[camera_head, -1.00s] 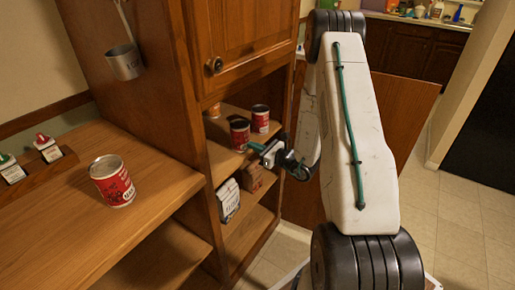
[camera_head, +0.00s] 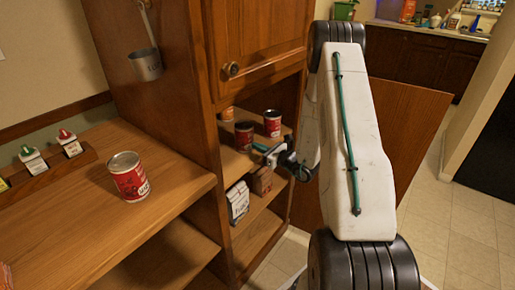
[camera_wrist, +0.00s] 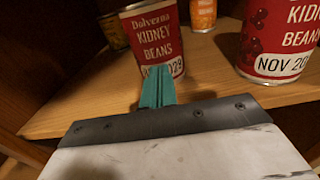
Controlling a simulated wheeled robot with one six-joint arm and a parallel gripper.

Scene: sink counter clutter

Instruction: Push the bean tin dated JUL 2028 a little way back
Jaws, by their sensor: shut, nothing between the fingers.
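In the head view two red tins, a nearer one (camera_head: 243,137) and a farther one (camera_head: 272,123), stand on this shelf. My gripper (camera_wrist: 157,86) is shut and empty, just in front of the first tin; contact cannot be told. It also shows in the head view (camera_head: 260,148).
An orange tin (camera_wrist: 203,13) and a dark-sided tin (camera_wrist: 113,31) stand farther back. Another red tin (camera_head: 129,178) stands on the counter at left. A white carton (camera_head: 238,201) and a brown box (camera_head: 262,181) sit on the shelf below. Cupboard walls flank the shelf.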

